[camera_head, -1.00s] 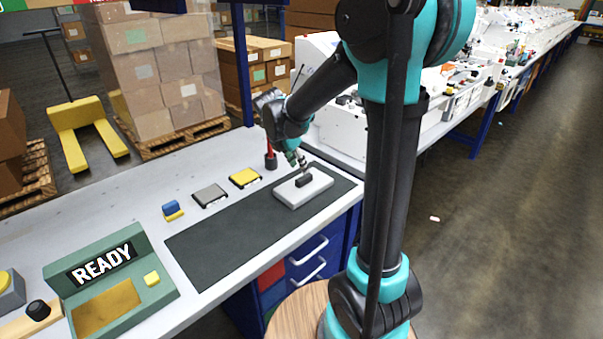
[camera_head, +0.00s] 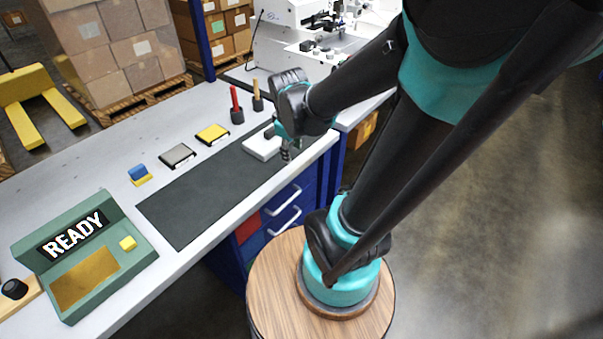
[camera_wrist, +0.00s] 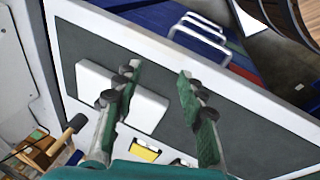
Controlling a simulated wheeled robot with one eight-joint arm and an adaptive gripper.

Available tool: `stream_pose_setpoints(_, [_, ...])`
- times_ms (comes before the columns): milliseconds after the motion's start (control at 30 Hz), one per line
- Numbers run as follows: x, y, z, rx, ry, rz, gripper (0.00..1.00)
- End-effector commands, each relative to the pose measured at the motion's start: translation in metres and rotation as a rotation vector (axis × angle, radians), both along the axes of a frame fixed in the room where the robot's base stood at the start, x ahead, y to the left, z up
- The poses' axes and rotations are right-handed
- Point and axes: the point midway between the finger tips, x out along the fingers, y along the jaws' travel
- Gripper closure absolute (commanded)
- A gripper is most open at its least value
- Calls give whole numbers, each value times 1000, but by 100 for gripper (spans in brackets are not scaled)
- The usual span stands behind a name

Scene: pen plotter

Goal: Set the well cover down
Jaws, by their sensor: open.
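A white slab (camera_head: 262,146) lies flat on the dark mat (camera_head: 192,203), near the mat's far right end. The slab also shows in the wrist view (camera_wrist: 150,108), partly behind one finger. My gripper (camera_head: 287,155) is beside the slab's right side in the head view, over the mat. One finger overlaps the slab in that view. I cannot tell for certain which piece is the well cover.
A grey pad (camera_head: 178,155), a yellow pad (camera_head: 212,134) and a blue-and-yellow block (camera_head: 139,174) line the mat's back edge. A red-handled tool (camera_head: 235,98) stands behind the slab. A green READY console (camera_head: 85,255) is at left. The mat's middle is clear.

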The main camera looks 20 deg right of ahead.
Motion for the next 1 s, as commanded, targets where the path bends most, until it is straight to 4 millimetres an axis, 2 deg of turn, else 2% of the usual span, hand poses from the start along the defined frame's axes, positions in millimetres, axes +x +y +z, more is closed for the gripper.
stream_pose_setpoints(33, [-16,-5,-10,56,-24,-126,60])
stream_pose_setpoints(133, [-41,-9,-26,169,-65,-365,60])
stream_pose_setpoints(200, [-53,-10,-34,231,-84,-495,60])
stream_pose_setpoints(333, [-68,-11,-44,306,-104,-646,60])
stream_pose_setpoints(500, [-71,-10,-46,332,-111,-697,60])
stream_pose_setpoints(1000, [-71,-10,-46,330,-110,-693,60])
